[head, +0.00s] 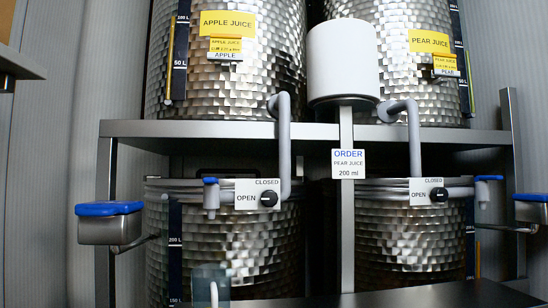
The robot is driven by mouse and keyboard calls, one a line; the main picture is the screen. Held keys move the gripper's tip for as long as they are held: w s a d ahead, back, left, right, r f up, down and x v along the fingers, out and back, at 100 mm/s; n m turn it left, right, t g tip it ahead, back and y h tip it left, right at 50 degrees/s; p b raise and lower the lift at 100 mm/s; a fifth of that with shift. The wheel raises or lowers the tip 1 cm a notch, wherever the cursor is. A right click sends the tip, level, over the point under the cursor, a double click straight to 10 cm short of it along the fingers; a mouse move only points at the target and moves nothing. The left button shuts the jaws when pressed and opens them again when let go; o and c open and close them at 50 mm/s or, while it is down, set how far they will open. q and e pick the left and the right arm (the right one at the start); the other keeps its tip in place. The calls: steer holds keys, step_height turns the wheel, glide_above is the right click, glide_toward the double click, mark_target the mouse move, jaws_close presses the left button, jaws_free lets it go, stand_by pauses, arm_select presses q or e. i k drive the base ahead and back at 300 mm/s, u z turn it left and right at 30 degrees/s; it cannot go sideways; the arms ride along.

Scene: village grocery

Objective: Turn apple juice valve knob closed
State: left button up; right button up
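The apple juice valve knob (268,199) is a small round black knob on a white plate (245,195) at the front of the lower left tank. The plate reads CLOSED above the knob and OPEN to its left. The knob's pointer is too small to read with certainty. A grey pipe (284,145) comes down from the upper left tank (235,80), labelled APPLE JUICE, to this valve. A grey spout with a blue cap (211,193) is left of the plate. Neither of my grippers is in view.
A similar black knob (438,195) sits on the pear juice side at the right. A clear vessel (210,286) stands below the left spout. A post carries a white cylinder (343,60) and an order card (348,163). Blue-topped metal boxes (110,222) flank the rack.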

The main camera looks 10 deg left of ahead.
mark_target(269, 198)
steer(key=z, duration=0.05)
steer(key=k, duration=1.1)
steer(key=u, duration=0.6)
steer(key=i, duration=1.55)
steer(key=z, duration=0.65)
